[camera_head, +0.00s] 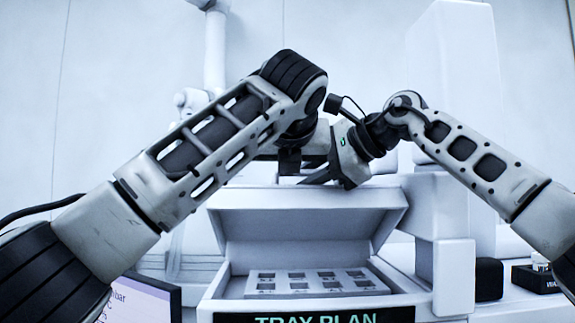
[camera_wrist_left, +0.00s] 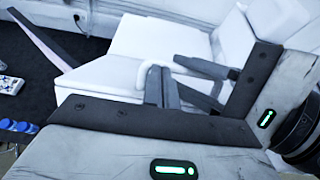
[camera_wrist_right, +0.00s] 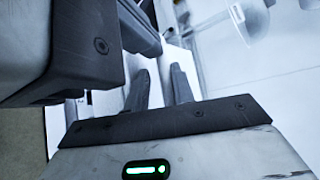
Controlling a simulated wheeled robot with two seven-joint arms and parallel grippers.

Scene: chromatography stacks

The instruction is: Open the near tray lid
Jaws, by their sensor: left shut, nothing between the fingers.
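The near tray (camera_head: 213,296) stands open at the bottom centre of the head view. Its white lid (camera_head: 300,228) is tilted up at the back, showing its inner face. A plate (camera_head: 318,283) with several small wells lies inside. My right gripper (camera_head: 318,178) is just above the lid's raised edge; its fingers show apart and empty in the right wrist view (camera_wrist_right: 160,78). My left gripper is beside it, mostly hidden in the head view; its fingers (camera_wrist_left: 161,85) are together in the left wrist view. A pale curved handle (camera_wrist_left: 152,70) shows at those fingertips; contact is unclear.
A tall white unit (camera_head: 455,70) stands at the right, with a black block (camera_head: 489,279) and a dark labelled tray (camera_head: 535,278) below it. A screen (camera_head: 145,298) is at the lower left. My two grippers are very close together.

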